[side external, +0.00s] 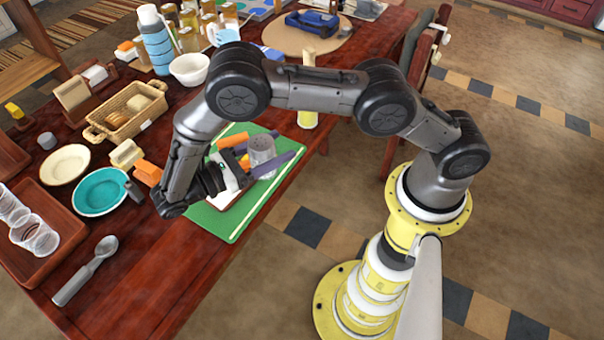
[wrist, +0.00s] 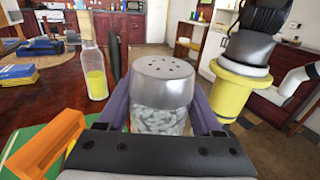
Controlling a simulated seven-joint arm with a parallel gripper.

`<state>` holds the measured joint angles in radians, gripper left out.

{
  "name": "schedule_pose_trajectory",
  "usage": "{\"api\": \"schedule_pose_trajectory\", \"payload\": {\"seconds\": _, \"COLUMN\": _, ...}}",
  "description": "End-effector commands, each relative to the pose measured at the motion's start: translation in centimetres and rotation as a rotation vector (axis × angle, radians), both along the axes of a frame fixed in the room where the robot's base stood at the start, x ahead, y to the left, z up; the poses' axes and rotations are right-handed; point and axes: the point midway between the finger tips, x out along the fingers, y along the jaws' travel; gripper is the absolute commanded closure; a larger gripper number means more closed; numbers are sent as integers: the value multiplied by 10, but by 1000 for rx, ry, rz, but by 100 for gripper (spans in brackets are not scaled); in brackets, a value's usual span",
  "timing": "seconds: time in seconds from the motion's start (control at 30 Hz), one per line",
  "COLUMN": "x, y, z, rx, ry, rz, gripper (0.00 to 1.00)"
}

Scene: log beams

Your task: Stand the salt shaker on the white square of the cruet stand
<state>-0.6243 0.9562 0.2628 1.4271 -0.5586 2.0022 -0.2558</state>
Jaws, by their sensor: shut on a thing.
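The salt shaker (side external: 262,152) is a grey, see-through cylinder. In the wrist view the shaker (wrist: 163,85) has a domed metal cap with holes and stands upright between the two purple fingers. My gripper (side external: 264,160) is shut on its body, over the green mat (side external: 233,226). A flat white piece with a dark red edge (side external: 228,198) lies on the mat under my gripper and may be the cruet stand. My gripper hides most of it, so I cannot tell its squares or whether the shaker touches anything below.
An orange piece (side external: 232,140) lies beside my gripper. A bottle of yellow liquid (wrist: 96,72) stands beyond the shaker. A teal plate (side external: 100,190), a basket (side external: 128,110), a white bowl (side external: 190,68) and a spoon (side external: 86,270) are to the left.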

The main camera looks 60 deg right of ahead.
Motion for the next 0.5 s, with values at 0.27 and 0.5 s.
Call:
{"api": "schedule_pose_trajectory", "payload": {"seconds": 0.27, "x": 85, "y": 18, "z": 28, "rx": 2, "ry": -4, "rz": 386, "gripper": 97}}
{"api": "schedule_pose_trajectory", "payload": {"seconds": 0.5, "x": 123, "y": 39, "z": 49, "rx": 1, "ry": -3, "rz": 561, "gripper": 97}}
